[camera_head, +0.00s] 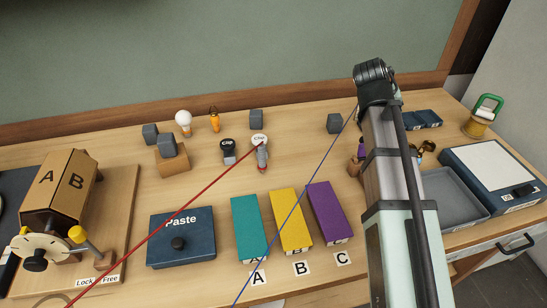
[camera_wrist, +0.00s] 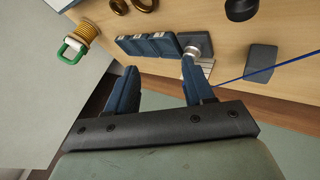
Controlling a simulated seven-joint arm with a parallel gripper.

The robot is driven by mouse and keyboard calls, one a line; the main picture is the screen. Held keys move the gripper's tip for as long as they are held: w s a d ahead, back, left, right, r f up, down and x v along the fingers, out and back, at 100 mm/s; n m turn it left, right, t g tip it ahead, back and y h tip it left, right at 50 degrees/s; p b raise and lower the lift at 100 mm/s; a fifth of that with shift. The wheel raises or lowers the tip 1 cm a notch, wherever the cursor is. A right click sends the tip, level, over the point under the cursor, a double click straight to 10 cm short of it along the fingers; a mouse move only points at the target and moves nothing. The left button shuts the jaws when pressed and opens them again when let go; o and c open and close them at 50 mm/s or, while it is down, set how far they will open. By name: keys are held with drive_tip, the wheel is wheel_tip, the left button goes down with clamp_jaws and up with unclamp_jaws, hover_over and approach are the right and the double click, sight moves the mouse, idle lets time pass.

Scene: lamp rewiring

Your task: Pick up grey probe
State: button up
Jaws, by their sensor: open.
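My gripper (camera_wrist: 160,68) is open in the wrist view, with two blue fingers apart and nothing between them. A light grey piece (camera_wrist: 206,65), probably the grey probe, shows by the tip of the right finger, partly hidden by it. The blue wire (camera_wrist: 265,70) runs toward this piece; I cannot tell whether they touch. In the head view, the blue wire (camera_head: 303,185) runs up to my arm, which hides its end and my gripper. A red and grey probe (camera_head: 262,155) stands at the white-topped clip, with the red wire (camera_head: 180,212) leading to it.
Blue boxes (camera_wrist: 150,45) lie near the fingers, and a grey block (camera_wrist: 261,60) is to their right. A green-handled spool (camera_head: 484,117) and a grey tray (camera_head: 452,197) are at right. Teal, yellow (camera_head: 290,220) and purple boxes stand in front. A dark clip (camera_head: 228,152) is behind.

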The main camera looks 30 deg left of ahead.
drive_tip(key=s+a+r+g+y, duration=0.1)
drive_tip(key=s+a+g+y, duration=0.15)
drive_tip(key=s+a, duration=1.05)
drive_tip(key=n+g+y, duration=0.2)
drive_tip(key=y, duration=0.1)
approach(262, 151)
drive_tip(key=x, duration=0.7)
drive_tip(key=shift+s+a, duration=0.1)
drive_tip(key=shift+a, duration=0.25)
drive_tip(key=shift+f, duration=0.1)
drive_tip(key=w+f, duration=0.2)
drive_tip(key=f, duration=0.1)
drive_tip(key=shift+a, duration=0.4)
drive_tip(key=shift+x, duration=0.8)
